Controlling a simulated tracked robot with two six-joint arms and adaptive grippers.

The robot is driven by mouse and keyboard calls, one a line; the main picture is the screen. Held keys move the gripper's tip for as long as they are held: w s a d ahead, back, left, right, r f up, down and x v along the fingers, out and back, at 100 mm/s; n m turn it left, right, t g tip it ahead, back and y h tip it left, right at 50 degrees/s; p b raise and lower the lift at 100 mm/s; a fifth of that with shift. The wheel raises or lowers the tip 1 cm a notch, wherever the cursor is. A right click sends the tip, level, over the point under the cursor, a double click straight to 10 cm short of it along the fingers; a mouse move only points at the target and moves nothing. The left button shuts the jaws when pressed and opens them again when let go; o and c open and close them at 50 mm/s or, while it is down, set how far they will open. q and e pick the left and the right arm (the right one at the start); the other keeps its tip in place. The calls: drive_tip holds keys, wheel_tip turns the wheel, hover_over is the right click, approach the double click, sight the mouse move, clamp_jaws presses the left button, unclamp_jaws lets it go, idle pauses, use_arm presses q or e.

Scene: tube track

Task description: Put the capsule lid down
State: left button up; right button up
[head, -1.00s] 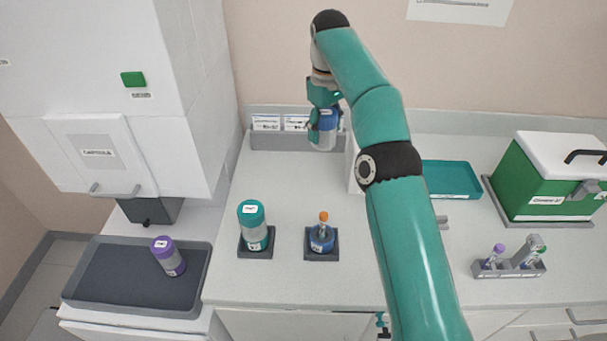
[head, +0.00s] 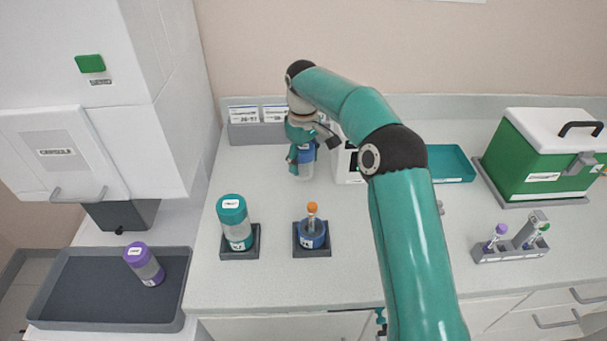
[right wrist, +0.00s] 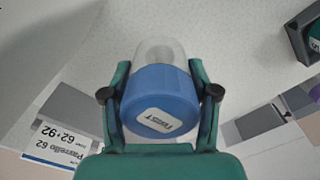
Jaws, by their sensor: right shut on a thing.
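My right gripper (head: 301,158) is shut on the capsule lid, a clear cylinder with a blue labelled top (head: 305,168). It holds the lid upright, clear end down, over the back left of the counter; I cannot tell whether it touches the surface. In the right wrist view the two fingers (right wrist: 160,97) grip the sides of the blue top (right wrist: 160,102). The blue capsule base (head: 312,236) stands in a dark holder nearer the front, with an orange-capped tube (head: 312,209) upright in it. My left gripper is not clearly in view.
A teal-topped capsule (head: 234,222) stands left of the base. A grey label rack (head: 250,133) and a white box (head: 347,165) flank the lid. A purple-topped capsule (head: 145,264) is in the dark tray (head: 75,292). A tube rack (head: 510,250) and green box (head: 540,165) are right.

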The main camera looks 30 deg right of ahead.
drive_tip(key=shift+f, duration=2.25)
drive_tip(key=o, duration=1.4)
drive_tip(key=shift+r, duration=0.15)
wheel_tip(320, 180, up, 12)
drive_tip(key=shift+s+f+p, duration=0.1)
drive_tip(key=shift+p, duration=0.65)
